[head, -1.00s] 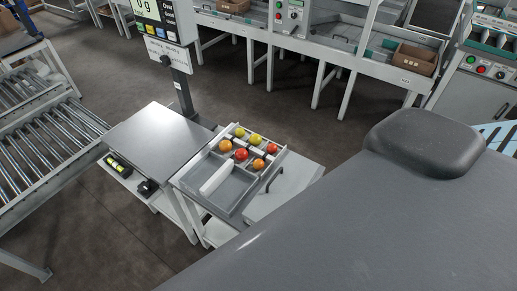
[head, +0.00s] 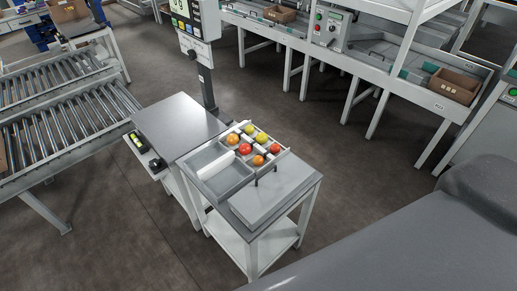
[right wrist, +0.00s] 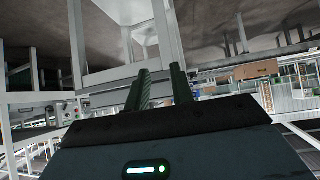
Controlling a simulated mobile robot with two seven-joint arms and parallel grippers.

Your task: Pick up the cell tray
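The cell tray (head: 229,181) is grey with dividers and sits on a small white stand in the middle of the head view. Several yellow, orange and red tomatoes (head: 246,149) lie in its cells toward the back and right. My left gripper is not in view. My right gripper (right wrist: 160,85) shows only in the right wrist view, its two dark fingers apart with nothing between them. The tray cannot be made out in that view.
A weighing scale platform (head: 180,123) with a display post (head: 207,88) stands left of the tray. Roller conveyors (head: 65,112) are at left, a sorting bench (head: 370,75) behind. Dark floor lies between.

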